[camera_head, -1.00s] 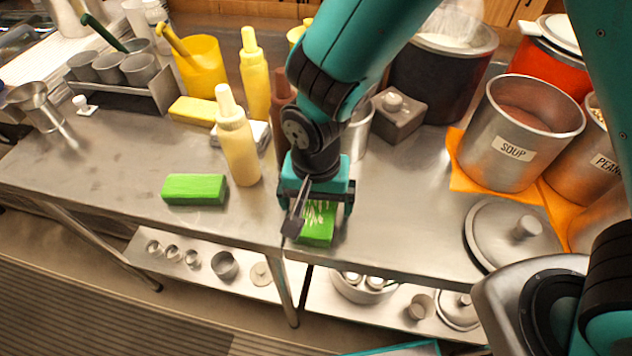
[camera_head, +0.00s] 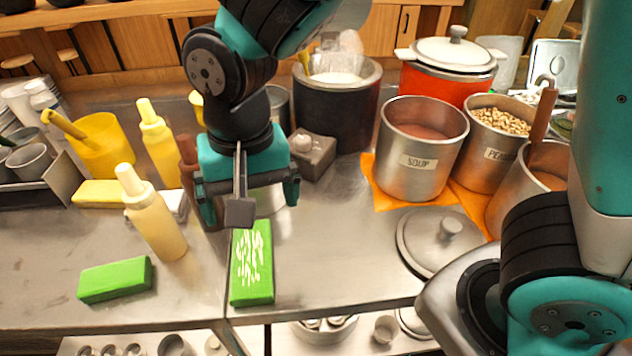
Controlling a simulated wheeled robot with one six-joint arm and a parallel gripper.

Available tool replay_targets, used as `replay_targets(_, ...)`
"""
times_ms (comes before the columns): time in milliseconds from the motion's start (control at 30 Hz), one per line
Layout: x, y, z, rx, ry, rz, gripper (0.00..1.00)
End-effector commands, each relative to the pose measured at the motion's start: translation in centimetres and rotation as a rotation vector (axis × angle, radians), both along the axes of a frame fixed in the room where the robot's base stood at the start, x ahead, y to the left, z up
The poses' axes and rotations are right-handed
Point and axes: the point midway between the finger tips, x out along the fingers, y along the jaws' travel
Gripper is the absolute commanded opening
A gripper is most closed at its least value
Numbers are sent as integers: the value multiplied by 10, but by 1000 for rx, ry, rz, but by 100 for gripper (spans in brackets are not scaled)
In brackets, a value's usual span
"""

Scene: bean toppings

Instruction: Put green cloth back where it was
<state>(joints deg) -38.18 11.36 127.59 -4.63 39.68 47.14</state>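A green cloth with white marks (camera_head: 252,262), shaped like a flat block, lies on the steel table near its front edge. A second green block, plain on top (camera_head: 115,280), lies to its left, also near the front edge. I cannot tell from looks alone which one the task calls the green cloth. My gripper (camera_head: 248,200) is above and behind the marked cloth, apart from it.
Cream squeeze bottles (camera_head: 155,215) stand left of my gripper. A soup pot (camera_head: 420,150) stands on an orange cloth (camera_head: 392,200) at the right, with a metal lid (camera_head: 440,243) in front. Bare table lies right of the marked cloth.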

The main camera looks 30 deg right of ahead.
Motion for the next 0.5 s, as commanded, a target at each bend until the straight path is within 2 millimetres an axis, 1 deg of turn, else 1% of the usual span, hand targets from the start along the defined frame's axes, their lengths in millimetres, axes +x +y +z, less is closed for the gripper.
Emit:
replay_targets(33, -6, -17, 15, 44, -7, 67, 100)
replay_targets(100, -21, -37, 33, 113, -21, 206, 100)
replay_targets(200, -46, -60, 51, 198, -67, 401, 100)
replay_targets(333, -73, -74, 64, 268, -135, 597, 100)
replay_targets(400, -82, -78, 67, 287, -158, 661, 100)
replay_targets(500, -87, -78, 69, 297, -173, 702, 100)
